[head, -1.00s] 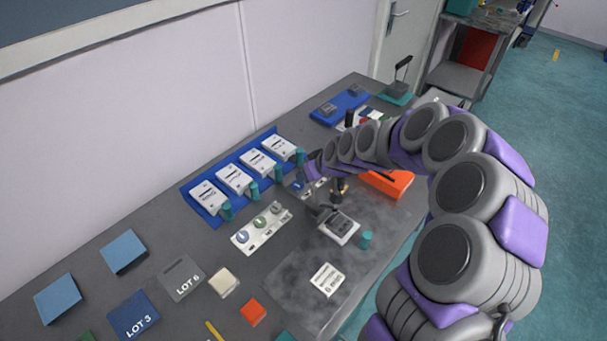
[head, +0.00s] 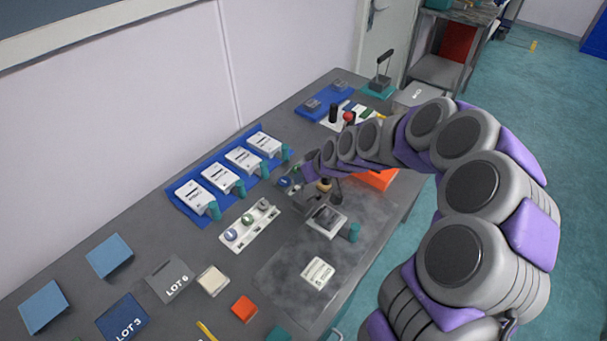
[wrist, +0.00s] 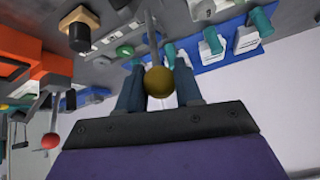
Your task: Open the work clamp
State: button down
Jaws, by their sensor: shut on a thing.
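In the wrist view a yellow ball knob (wrist: 159,82) on a thin grey rod (wrist: 152,35) is between the two dark fingers of my gripper (wrist: 158,78), which is shut on it. In the head view my gripper (head: 309,173) is above the bench, beside a dark clamp-like fixture (head: 310,200). The knob is hidden there by my arm. I cannot tell from these views how far the clamp is open.
A brass-and-black post (wrist: 80,30) and an orange box (head: 375,178) are close by. A blue tray (head: 178,203) holds white units with teal handles. A white knob panel (head: 248,230) is left of the fixture. A red ball (head: 349,117) tops a lever behind.

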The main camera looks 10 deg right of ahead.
jog(key=shift+f, duration=0.1)
jog(key=c, duration=0.8)
grip_release()
jog(key=shift+d, duration=0.2)
jog(key=shift+s+d+r, duration=0.1)
jog(key=shift+s+r, duration=0.1)
jog(key=shift+r, duration=0.3)
jog(key=p+v, duration=0.2)
jog(key=v, duration=1.4)
jog(key=shift+s+d+p, duration=0.1)
jog(key=shift+d+p, duration=0.15)
jog(key=shift+p, duration=0.15)
jog(key=s+m+g+h, duration=0.1)
jog(key=s+m+g, duration=0.1)
jog(key=s, duration=0.9)
jog(key=s+m+g+h, duration=0.2)
jog(key=s+g, duration=0.1)
jog(key=s, duration=0.8)
jog(key=s+m+g+h, duration=0.1)
jog(key=s+g, duration=0.1)
jog(key=s, duration=0.9)
jog(key=shift+s+a+f+m+g+h, duration=0.2)
jog(key=shift+f+m+g+h, duration=0.1)
jog(key=shift+m, duration=0.1)
